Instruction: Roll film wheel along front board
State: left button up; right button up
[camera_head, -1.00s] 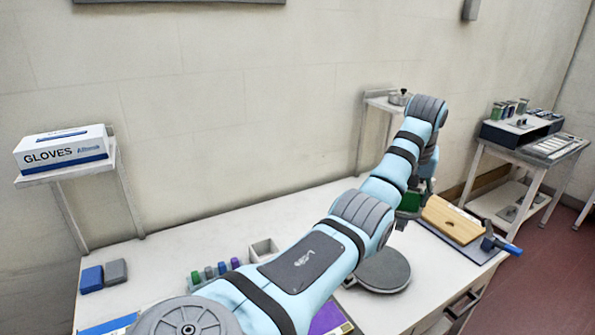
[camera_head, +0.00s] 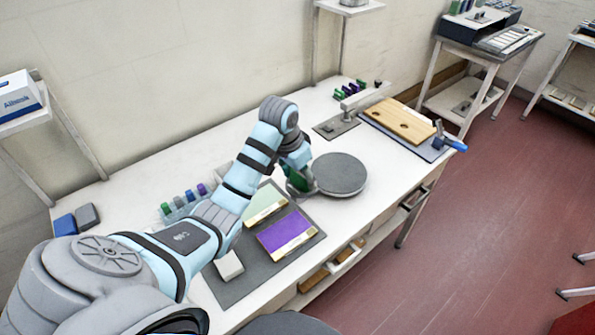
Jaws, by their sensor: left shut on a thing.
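My left gripper (camera_head: 298,184) is shut on a green tool (camera_head: 295,187), which I take to be the film wheel. My wrist hides much of the tool. It shows at the left edge of a round grey disc (camera_head: 341,174), and I cannot tell whether they touch. Two boards lie on a dark grey mat (camera_head: 237,288): a purple one (camera_head: 284,233) at the front and a pale green one (camera_head: 262,206) behind it. The gripper is beyond the boards, to their upper right. The purple board looks bare. My right gripper is out of view.
A white block (camera_head: 229,265) lies on the mat's left part. A rack of small coloured pieces (camera_head: 183,203) stands behind the boards. A wooden board (camera_head: 399,121) and a blue-handled tool (camera_head: 451,143) lie at the table's right end. Shelf posts rise at the back.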

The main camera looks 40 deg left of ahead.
aim_at(297, 193)
pick_arm(q)
jog(key=shift+s+d+f+m, duration=0.3)
jog(key=shift+s, duration=0.25)
jog(key=shift+s+d+f+m, duration=0.25)
jog(key=shift+s+d+m, duration=0.05)
jog(key=shift+s, duration=0.2)
notch_tip(297, 193, down, 4)
jog(key=shift+f, duration=0.65)
jog(key=shift+f, duration=0.25)
jog(key=shift+s+a, duration=0.1)
dwell(0.6)
jog(key=s+a, duration=0.3)
jog(key=s, duration=0.7)
jog(key=shift+s, duration=0.15)
dwell(1.2)
jog(key=shift+a+r, duration=0.1)
jog(key=shift+a, duration=0.05)
notch_tip(297, 193, up, 7)
dwell(0.6)
